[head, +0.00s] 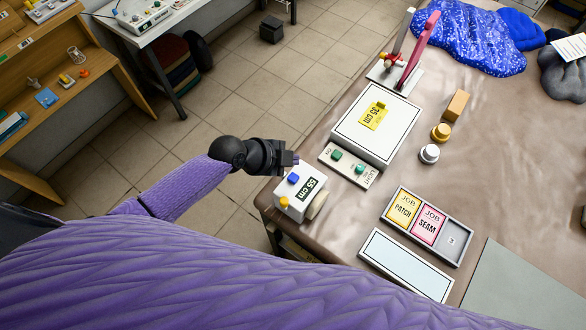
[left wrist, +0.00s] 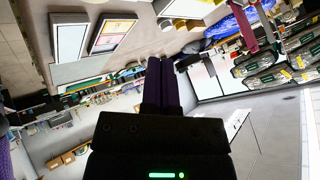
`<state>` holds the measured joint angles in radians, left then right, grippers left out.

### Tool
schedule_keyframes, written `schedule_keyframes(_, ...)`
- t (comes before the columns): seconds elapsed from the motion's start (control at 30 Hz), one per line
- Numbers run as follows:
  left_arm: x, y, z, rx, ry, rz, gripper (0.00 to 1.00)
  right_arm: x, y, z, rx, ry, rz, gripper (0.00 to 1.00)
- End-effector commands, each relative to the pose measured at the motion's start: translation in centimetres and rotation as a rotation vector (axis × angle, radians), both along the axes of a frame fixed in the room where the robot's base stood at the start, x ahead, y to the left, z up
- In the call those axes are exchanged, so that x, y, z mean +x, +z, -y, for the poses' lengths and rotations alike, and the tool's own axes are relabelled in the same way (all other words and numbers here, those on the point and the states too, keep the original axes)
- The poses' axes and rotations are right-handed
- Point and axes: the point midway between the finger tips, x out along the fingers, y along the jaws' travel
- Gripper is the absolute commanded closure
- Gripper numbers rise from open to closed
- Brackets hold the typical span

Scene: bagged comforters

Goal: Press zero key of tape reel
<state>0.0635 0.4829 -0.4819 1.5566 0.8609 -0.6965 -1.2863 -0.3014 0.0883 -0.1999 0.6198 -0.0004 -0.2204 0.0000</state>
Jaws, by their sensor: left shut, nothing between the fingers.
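The tape reel (head: 311,205) is a white box at the table's near left corner, with a dark display reading "55 cm" and a pale round reel on its lower right side. A blue key (head: 293,178) and a yellow-orange key (head: 284,202) sit on its top. I cannot read which one is the zero key. My left gripper (head: 294,158) is just beyond the blue key, shut and empty; I cannot tell its height above the reel. Its closed fingers also show in the left wrist view (left wrist: 162,85), where I cannot make out the reel. My right gripper is not in view.
A light panel (head: 348,165) with two green buttons lies beside the reel. Behind it is a white box (head: 385,125) with a yellow "35 cm" label. Job cards lie in a grey tray (head: 457,244). Gold and white knobs stand right. The brown table (head: 340,223) has bare room between these.

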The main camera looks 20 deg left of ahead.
Motion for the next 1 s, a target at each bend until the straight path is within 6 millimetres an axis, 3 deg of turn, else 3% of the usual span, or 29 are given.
schedule_keyframes(0.13, 1.1, 0.9, -0.6, 0.021, -0.038, 0.053, 1.00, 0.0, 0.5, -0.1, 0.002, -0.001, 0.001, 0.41)
schedule_keyframes(0.57, 1.1, 0.3, -0.6, 0.021, -0.042, 0.056, 1.00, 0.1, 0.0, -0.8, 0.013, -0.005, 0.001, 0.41)
schedule_keyframes(1.0, 1.0, -5.4, -0.5, 0.019, -0.041, 0.053, 1.00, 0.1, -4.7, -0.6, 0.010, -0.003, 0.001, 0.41)
